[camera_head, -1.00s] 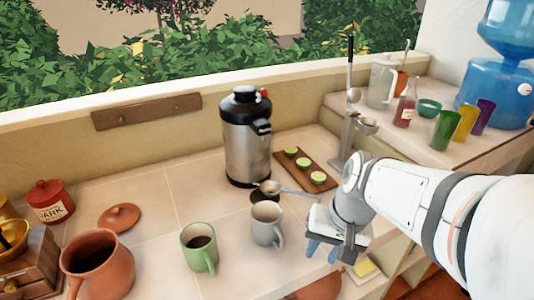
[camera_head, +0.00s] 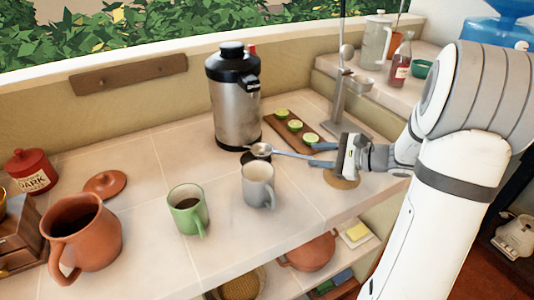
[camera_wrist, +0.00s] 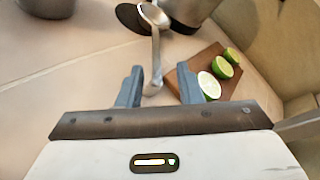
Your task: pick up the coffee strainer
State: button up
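A metal utensil (camera_head: 262,149) with a small round bowl and a long thin handle, which I take to be the coffee strainer, is low over the counter in front of the steel urn. Its bowl is above or on a dark round disc; I cannot tell which. In the wrist view the utensil (camera_wrist: 155,45) points its handle toward me, with the handle's end between my fingers in the picture. My gripper (camera_head: 318,155) is open, its two blue-grey fingers (camera_wrist: 160,68) on either side of the handle with visible gaps. I cannot see any contact.
The steel urn (camera_head: 235,100) and a board (camera_head: 284,130) with lime halves stand behind. A grey mug (camera_head: 258,186) and green mug (camera_head: 187,208) are in front and to the left. A metal stand (camera_head: 338,100) is behind my gripper. The counter's front edge is close.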

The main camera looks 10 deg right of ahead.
aim_at(301, 156)
jog(key=x, duration=0.5)
jog(key=shift+s+a+f, duration=0.1)
jog(key=shift+a+f, duration=0.15)
grip_shut()
